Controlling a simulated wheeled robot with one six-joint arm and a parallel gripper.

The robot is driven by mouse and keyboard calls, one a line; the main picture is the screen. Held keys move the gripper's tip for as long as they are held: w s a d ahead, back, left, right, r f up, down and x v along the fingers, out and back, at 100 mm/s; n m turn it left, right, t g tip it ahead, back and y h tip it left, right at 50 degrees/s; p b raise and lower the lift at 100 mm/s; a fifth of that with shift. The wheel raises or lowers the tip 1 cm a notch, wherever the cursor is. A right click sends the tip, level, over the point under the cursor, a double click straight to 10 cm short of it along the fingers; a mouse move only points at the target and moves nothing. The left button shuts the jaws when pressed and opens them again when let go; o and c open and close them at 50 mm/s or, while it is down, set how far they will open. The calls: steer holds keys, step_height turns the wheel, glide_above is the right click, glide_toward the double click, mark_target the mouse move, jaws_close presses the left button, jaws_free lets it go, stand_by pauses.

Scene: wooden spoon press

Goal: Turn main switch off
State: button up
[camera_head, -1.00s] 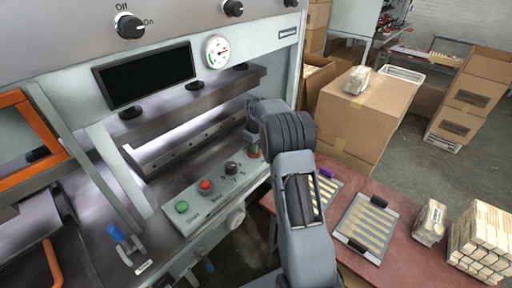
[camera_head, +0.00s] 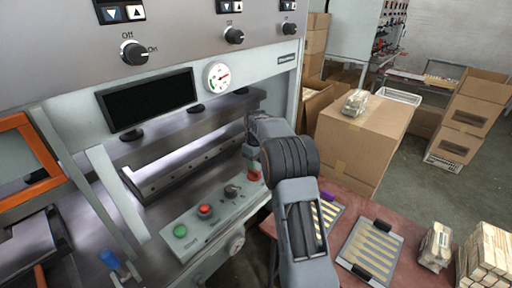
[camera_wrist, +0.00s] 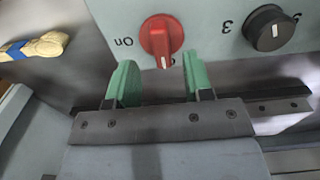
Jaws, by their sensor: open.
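The main switch is a red rotary knob (camera_wrist: 161,36) on the light grey control panel, seen upside down in the wrist view. A white mark on it points toward the bottom of the picture. The word "On" is to its left; another label by the mark is mostly hidden. My gripper (camera_wrist: 158,82) is open, its two green fingers apart, just below the knob in the picture. Nothing is between the fingers. In the head view the red switch (camera_head: 253,174) shows at the panel's right end, and my arm hides much of the gripper.
A black numbered knob (camera_wrist: 270,28) sits beside the red one. Green (camera_head: 180,231) and red (camera_head: 205,210) buttons share the panel. Another Off/On knob (camera_head: 134,53) is on the upper fascia. A reddish table (camera_head: 340,188) with a tray of sticks (camera_head: 372,250) stands at right.

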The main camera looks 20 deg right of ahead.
step_height(320, 180, up, 10)
steer(key=shift+f, duration=0.15)
stand_by(0.7)
steer(key=m, duration=0.3)
glide_above(256, 178)
step_height(256, 178, down, 4)
steer(key=s+a, duration=0.1)
steer(key=s, duration=0.1)
steer(key=s+a+t, duration=0.1)
steer(key=s+a, duration=0.2)
steer(key=s, duration=0.5)
steer(key=s+a+r+m+t, duration=0.1)
steer(key=s+a, duration=0.3)
steer(key=s, duration=0.5)
steer(key=s+a+r+m+t, duration=0.1)
steer(key=s+a, duration=0.3)
steer(key=s, duration=0.4)
steer(key=shift+s+r+t, duration=0.2)
steer(key=shift+s+t, duration=0.2)
steer(key=shift+t, duration=0.1)
